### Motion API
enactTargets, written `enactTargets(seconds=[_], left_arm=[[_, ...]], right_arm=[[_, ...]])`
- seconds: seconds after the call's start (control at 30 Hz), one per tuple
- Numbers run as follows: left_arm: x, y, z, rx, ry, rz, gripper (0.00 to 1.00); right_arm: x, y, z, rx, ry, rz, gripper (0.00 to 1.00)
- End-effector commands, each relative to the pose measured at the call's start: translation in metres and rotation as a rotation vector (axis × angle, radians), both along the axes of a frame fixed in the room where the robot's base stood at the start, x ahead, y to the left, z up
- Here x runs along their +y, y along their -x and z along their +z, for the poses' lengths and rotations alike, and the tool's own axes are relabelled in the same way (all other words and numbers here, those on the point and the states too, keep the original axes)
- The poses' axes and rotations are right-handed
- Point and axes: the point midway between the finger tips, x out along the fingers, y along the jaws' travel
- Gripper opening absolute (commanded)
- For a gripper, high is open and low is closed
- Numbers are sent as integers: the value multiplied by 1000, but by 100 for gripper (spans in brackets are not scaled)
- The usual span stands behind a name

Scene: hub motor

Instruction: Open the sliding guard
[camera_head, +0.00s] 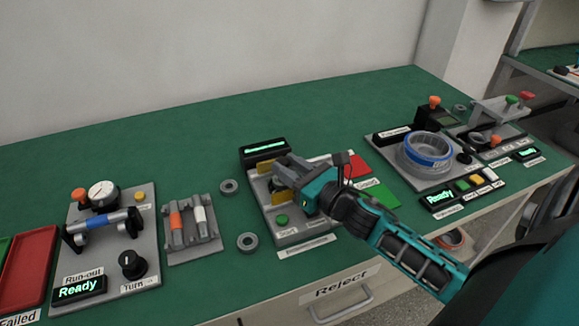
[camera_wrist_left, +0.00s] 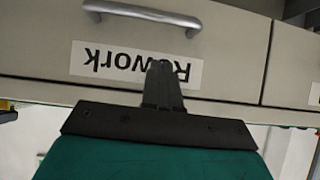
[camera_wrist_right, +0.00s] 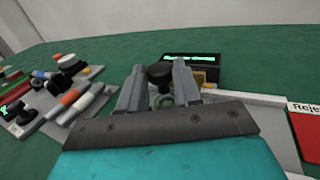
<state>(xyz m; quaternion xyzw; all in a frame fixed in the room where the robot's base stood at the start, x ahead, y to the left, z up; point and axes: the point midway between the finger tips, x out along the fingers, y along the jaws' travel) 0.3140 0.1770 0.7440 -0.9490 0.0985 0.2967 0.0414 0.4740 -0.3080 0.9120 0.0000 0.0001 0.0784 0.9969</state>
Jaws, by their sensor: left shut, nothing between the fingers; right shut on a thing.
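The middle station (camera_head: 285,238) has a grey plate, a green button (camera_head: 282,220), yellow-marked parts and a black display with a green line (camera_head: 265,148). My right gripper (camera_head: 283,170) is over this plate, shut on a black knob (camera_wrist_right: 160,74), which shows between its fingers in the right wrist view. The knob seems to belong to the sliding guard; the gripper hides most of the guard, so I cannot tell how far it stands open. My left gripper (camera_wrist_left: 162,75) is shut and empty, in front of a drawer front labelled Rework (camera_wrist_left: 135,64); it is out of the head view.
Left on the green bench (camera_head: 130,165) are a run-out station (camera_head: 150,240), a rack with orange and white pieces (camera_head: 190,238) and loose grey rings (camera_head: 247,241). A station with a blue-banded ring (camera_head: 428,147) stands right. A Reject drawer (camera_head: 340,288) is below.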

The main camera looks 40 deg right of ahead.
Motion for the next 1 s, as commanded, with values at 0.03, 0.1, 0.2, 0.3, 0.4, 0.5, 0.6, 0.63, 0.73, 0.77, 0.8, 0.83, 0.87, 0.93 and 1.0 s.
enactTargets(seconds=[0.03, 0.1, 0.2, 0.3, 0.4, 0.5, 0.6, 0.63, 0.73, 0.77, 0.8, 0.83, 0.87, 0.93, 1.0], left_arm=[[0, 0, -1, 0, 0, 0, 0], [0, 0, -3, 0, 0, 0, 0], [0, 0, -8, 0, 0, 0, 0], [0, 0, -12, 0, 0, 0, 0], [0, 0, -15, 0, 0, 0, 0], [0, 0, -16, 0, 0, 0, 0], [0, 0, -15, 0, 0, 0, 0], [0, 0, -15, 0, 0, 0, 0], [0, 0, -15, -1, 0, 0, 0], [0, 0, -15, -1, 0, 0, 0], [0, -1, -15, -2, 0, 0, 0], [0, -1, -15, -2, 0, 0, 0], [0, -1, -14, -2, 0, 0, 0], [0, -2, -14, -4, 1, 0, 0], [0, -2, -14, -5, 1, 0, 0]], right_arm=[[-4, 1, -1, 1, 1, -1, 0], [-15, 4, -3, 2, 3, -2, 0], [-38, 9, -4, 3, 7, -3, 0], [-60, 14, -4, 2, 5, -3, 0], [-75, 18, -3, 2, 2, -2, 0], [-83, 20, -2, 2, 1, -2, 0], [-84, 20, -1, 2, -1, -1, 0], [-84, 20, -1, 2, -1, -1, 0], [-84, 20, -1, 2, -1, -1, 0], [-83, 20, -1, 2, -1, -2, 0], [-83, 20, -1, 2, -1, -1, 34], [-83, 20, -1, 2, -1, -1, 37], [-83, 20, -1, 2, -1, -1, 40], [-83, 20, -1, 2, -1, -1, 46], [-83, 20, 0, 1, -1, -1, 53]])
